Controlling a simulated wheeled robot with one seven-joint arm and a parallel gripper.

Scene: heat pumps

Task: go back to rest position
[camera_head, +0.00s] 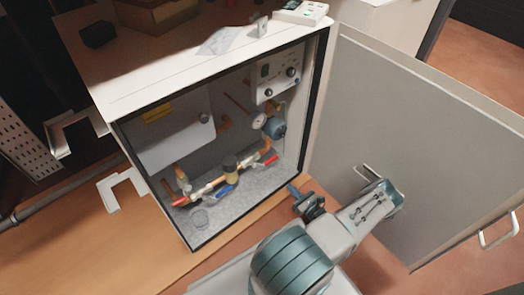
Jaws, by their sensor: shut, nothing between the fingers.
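My gripper (304,199) is in the camera_head view, low and right of the middle. It is shut and empty, in front of the lower right corner of the open heat pump cabinet (209,67). My arm reaches up to it from the bottom of the picture. The grey cabinet door (420,130) stands wide open on the right. My wrist overlaps the door's lower left part in the picture; I cannot tell whether they touch.
Inside the cabinet are copper pipes, a gauge (259,121), red-handled and blue-handled valves and a control panel (277,74). A door handle (497,231) sticks out at the right. White brackets (122,190) jut out left. Small items lie on the cabinet top.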

